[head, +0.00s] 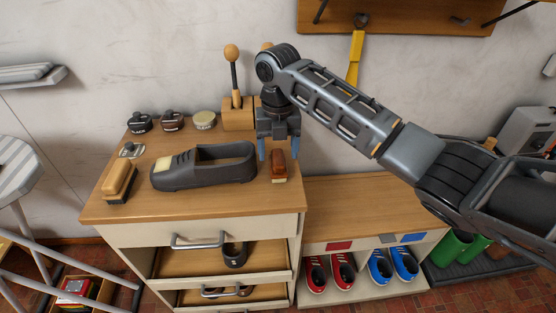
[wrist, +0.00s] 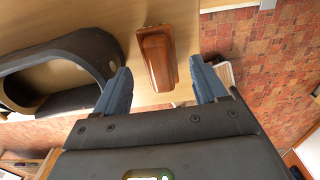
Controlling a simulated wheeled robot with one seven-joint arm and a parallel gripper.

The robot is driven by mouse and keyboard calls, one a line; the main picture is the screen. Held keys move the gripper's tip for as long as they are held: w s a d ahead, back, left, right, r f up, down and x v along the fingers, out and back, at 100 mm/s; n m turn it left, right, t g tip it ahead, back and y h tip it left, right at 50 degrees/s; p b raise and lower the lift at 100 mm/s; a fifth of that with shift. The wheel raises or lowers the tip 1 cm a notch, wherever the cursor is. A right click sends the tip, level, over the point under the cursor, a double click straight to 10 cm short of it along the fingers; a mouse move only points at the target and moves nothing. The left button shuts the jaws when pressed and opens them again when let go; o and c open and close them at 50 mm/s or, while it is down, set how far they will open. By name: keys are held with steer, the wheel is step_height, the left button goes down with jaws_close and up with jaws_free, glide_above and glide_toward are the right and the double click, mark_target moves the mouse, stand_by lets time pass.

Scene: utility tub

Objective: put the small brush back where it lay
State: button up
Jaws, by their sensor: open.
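The small brush (head: 278,166), with a reddish-brown wooden back, lies on the wooden cabinet top (head: 222,200) near its right edge, just right of a dark grey shoe (head: 205,166). My gripper (head: 278,150) is open and points down over the brush's far end. In the wrist view the brush (wrist: 157,58) shows between and beyond the spread fingertips (wrist: 160,78), with no finger seen touching it. The grey shoe (wrist: 88,50) shows to the left there. I cannot tell the exact height of the fingertips above the top.
A larger brush (head: 119,182) lies at the top's left edge. Several polish tins, including a cream one (head: 204,120), and a wooden holder (head: 238,114) stand at the back. A lower bench (head: 365,206) with red and blue shoes adjoins on the right. The top's front strip is clear.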

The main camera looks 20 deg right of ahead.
mark_target(278, 156)
step_height(278, 156, up, 8)
